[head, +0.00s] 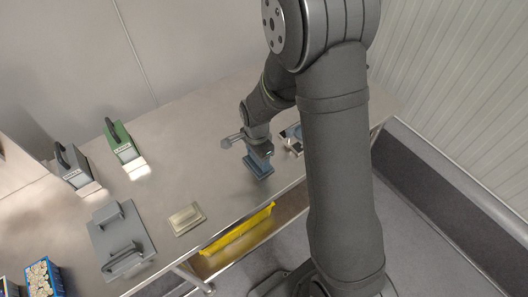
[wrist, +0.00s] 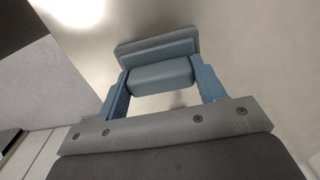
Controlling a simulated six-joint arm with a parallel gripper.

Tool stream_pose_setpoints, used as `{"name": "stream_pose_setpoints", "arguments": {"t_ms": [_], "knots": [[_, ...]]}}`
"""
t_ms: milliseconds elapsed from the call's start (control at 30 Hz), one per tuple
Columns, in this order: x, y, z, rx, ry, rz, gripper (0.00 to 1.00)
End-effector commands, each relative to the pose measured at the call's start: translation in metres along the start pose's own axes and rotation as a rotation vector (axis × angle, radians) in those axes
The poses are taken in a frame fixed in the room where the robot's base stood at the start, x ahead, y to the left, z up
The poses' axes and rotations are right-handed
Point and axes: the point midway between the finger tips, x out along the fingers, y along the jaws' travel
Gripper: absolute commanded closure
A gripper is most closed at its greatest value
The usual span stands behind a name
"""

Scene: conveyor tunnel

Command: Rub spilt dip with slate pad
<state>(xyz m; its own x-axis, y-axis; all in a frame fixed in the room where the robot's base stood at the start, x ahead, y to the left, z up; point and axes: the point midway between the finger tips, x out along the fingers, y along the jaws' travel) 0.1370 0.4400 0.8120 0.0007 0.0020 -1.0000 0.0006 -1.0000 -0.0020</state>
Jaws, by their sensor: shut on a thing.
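My gripper (head: 258,156) is shut on a slate pad (head: 261,171), at or just above the steel table near its front edge. In the wrist view my gripper (wrist: 160,80) has one blue finger on each side of the pad's rounded grip. The pad's flat grey-blue base (wrist: 150,50) lies beyond the grip. I cannot tell whether the base touches the table. I cannot make out any spilt dip; the arm and pad cover part of the table.
A blue crate (head: 30,290) is front left; a yellow tray (head: 238,230) is below the edge.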

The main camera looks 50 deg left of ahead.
Motion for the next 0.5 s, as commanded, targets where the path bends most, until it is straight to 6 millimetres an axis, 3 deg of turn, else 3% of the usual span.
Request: {"name": "stream_pose_setpoints", "arguments": {"t_ms": [267, 400, 500], "knots": [[0.0, 0.001, 0.026, -0.002, -0.001, 0.003, 0.58], [-0.024, 0.0, 0.024, 0.001, 0.001, -0.004, 0.58], [-0.031, 0.0, 0.024, 0.001, 0.0, -0.001, 0.58]]}}
